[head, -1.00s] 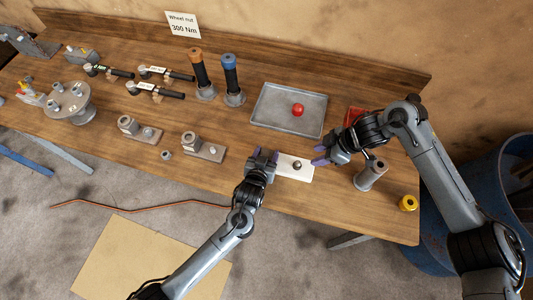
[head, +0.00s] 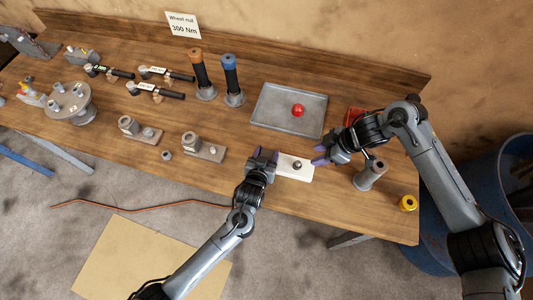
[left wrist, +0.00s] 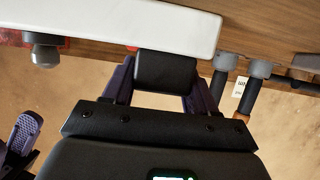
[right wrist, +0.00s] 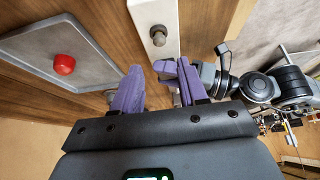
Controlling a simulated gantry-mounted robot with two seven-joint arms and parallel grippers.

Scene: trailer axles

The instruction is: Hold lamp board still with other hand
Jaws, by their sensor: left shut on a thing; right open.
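The lamp board (head: 301,175) is a white plate lying near the table's front edge, with a small metal knob on it. My left gripper (head: 263,155) is shut at the board's left end. In the left wrist view, a dark block (left wrist: 166,72) sits between its fingers, against the white board (left wrist: 130,22). My right gripper (head: 321,154) is open and empty, just right of the board and apart from it. In the right wrist view, the board (right wrist: 152,10) and its knob lie beyond the open right fingers (right wrist: 157,88). My left gripper hides the board's left end.
Left are metal brackets (head: 203,147). A blue barrel (head: 502,180) stands beyond the table.

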